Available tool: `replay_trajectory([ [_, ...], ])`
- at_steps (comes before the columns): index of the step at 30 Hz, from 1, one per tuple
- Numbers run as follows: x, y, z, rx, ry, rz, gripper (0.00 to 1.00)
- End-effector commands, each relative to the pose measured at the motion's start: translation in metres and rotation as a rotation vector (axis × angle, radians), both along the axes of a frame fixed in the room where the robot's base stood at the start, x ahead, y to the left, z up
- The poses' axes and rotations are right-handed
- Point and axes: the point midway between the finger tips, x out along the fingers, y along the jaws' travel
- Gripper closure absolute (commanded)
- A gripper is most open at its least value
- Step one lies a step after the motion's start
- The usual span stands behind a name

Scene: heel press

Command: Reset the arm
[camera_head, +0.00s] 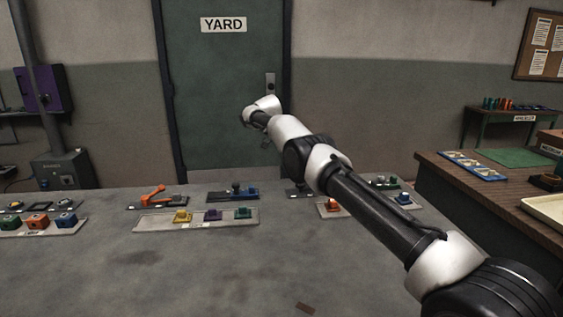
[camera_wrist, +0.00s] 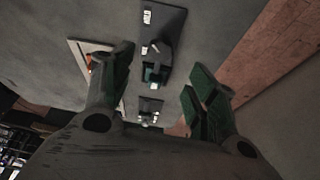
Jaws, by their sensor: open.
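My arm (camera_head: 370,205) reaches from the lower right over the grey surface toward the green door in the head view. Its white far end is in front of the door; the fingers cannot be made out there. In the wrist view my gripper (camera_wrist: 160,80) has its two green-padded fingers spread apart, with nothing held between them. Beyond the fingers, apart from them, a dark plate with a teal part (camera_wrist: 155,73) shows. A smaller plate (camera_wrist: 150,110) shows below it in that picture.
A tray with yellow, purple and green pieces (camera_head: 150,224) lies mid-surface. An orange-handled device (camera_head: 152,196) and a blue-based device (camera_head: 233,192) lie behind it. A wooden bench (camera_head: 480,185) stands right. The front of the grey surface (camera_head: 200,280) is mostly clear.

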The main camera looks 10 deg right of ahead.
Motion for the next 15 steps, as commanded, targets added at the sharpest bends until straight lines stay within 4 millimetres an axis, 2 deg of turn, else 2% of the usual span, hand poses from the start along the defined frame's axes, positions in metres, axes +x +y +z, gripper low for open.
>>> replay_trajectory([
  [5,-0.004,-0.019,0.066,0.046,0.018,0.128,0.42],
  [8,-0.018,-0.037,0.117,0.083,0.037,0.253,0.42],
  [11,-0.041,-0.057,0.164,0.116,0.052,0.385,0.42],
  [15,-0.088,-0.085,0.220,0.153,0.061,0.566,0.42],
])
